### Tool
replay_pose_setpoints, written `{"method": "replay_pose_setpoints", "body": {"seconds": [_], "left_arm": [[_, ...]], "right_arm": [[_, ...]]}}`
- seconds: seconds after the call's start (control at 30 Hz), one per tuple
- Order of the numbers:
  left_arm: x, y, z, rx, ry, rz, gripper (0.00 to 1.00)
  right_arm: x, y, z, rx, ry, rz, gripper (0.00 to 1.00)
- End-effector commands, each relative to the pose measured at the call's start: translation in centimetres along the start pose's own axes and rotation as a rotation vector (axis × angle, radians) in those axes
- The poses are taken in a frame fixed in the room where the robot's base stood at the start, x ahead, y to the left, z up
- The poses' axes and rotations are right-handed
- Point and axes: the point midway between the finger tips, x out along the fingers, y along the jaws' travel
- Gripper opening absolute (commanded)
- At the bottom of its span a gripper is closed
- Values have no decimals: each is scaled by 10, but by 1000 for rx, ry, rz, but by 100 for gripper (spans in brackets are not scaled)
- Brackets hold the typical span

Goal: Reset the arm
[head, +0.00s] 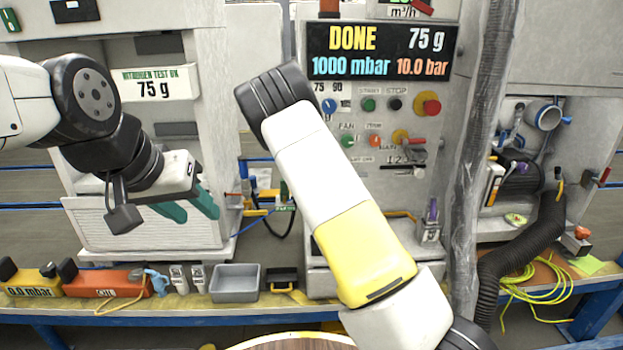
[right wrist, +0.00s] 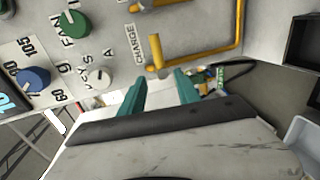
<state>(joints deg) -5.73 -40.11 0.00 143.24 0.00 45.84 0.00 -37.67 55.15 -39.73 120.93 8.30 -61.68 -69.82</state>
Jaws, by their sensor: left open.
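My left arm comes in from the left in the head view. Its gripper (head: 198,212) has teal fingers apart, with nothing between them, in front of the white cabinet (head: 180,90). My right arm rises from the lower right across the middle of the head view, and its gripper is hidden there. In the right wrist view the right gripper (right wrist: 160,85) shows two teal fingers apart with nothing between them. They point toward the control panel (right wrist: 115,30), near the yellow handle (right wrist: 205,70) by the CHANGE label.
The display (head: 382,52) reads DONE, 75 g, 1000 mbar, 10.0 bar. A grey tray (head: 235,282) and a red-orange box (head: 105,284) stand on the bench's front ledge. A black corrugated hose (head: 520,250) and a yellow-green cable (head: 545,285) lie at the right.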

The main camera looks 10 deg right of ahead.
Motion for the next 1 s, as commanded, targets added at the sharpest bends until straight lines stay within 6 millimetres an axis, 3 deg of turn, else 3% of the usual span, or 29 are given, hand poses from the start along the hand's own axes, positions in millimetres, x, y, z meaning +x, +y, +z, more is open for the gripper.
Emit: {"method": "replay_pose_setpoints", "body": {"seconds": [0.23, 0.47, 0.77, 1.0], "left_arm": [[0, 0, 0, 0, 0, 0, 42], [0, 0, 0, 0, 0, 0, 42], [0, 0, 0, 0, 0, 0, 42], [0, 0, 0, 0, 0, 0, 42]], "right_arm": [[-13, 15, 20, 229, -57, -97, 39], [-65, 45, 36, 692, -131, -306, 39], [-175, 97, 35, 1156, -182, -554, 39], [-290, 128, 35, 1385, -255, -714, 39]]}}
